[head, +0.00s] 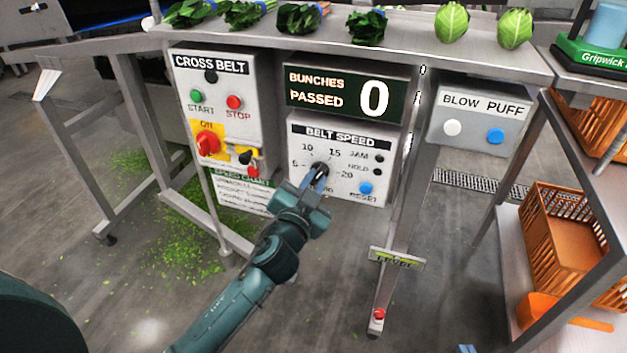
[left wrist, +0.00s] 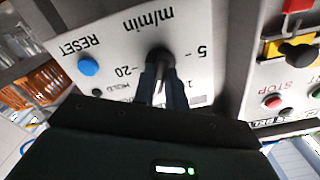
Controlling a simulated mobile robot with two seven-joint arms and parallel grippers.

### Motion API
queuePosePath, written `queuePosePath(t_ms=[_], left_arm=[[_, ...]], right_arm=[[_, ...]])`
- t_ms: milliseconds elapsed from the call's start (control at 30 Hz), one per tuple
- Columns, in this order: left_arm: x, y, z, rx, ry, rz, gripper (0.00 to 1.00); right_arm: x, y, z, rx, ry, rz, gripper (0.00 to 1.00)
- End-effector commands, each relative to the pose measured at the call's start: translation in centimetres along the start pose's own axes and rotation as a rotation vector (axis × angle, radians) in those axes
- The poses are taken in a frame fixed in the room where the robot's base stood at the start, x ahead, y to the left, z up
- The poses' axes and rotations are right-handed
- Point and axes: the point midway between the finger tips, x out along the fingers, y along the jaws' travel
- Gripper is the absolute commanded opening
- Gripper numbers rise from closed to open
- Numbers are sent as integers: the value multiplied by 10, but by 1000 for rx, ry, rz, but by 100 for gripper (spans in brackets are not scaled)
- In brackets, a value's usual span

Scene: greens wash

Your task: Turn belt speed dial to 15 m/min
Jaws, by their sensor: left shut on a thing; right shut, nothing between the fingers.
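The belt speed dial (head: 319,168) is a dark knob on the white BELT SPEED panel (head: 300,138), with marks 5, 10, 15 and 20 around it. My left gripper (head: 316,180) is shut on the dial from the front and below. In the left wrist view the panel is upside down, and the dial (left wrist: 160,56) sits between the fingers (left wrist: 163,88). The fingers cover part of the scale there, and I cannot tell which mark the dial points to. Only blue tips of my right gripper (head: 467,349) show at the bottom edge, away from the panel.
A blue RESET button (head: 365,188) is close right of the dial. The counter display (head: 345,95) above reads 0. The CROSS BELT box (head: 215,105) is at left, the BLOW PUFF box (head: 478,118) at right. An orange crate (head: 570,235) stands on the right shelf.

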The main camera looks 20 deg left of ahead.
Motion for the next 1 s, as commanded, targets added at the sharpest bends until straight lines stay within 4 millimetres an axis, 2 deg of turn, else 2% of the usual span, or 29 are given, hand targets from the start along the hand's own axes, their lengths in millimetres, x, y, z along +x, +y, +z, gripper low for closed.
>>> queuePosePath(t_ms=[533,567,800,1000], left_arm=[[0,-1,-1,26,1,-2,0],[0,-1,-1,26,1,-2,14],[0,0,0,25,1,-1,34],[0,0,0,25,1,0,35]], right_arm=[[-1,0,2,5,-4,2,0],[-1,0,2,5,-5,2,0],[-1,-1,2,7,-8,-1,0],[-1,-2,2,7,-8,-2,0]])
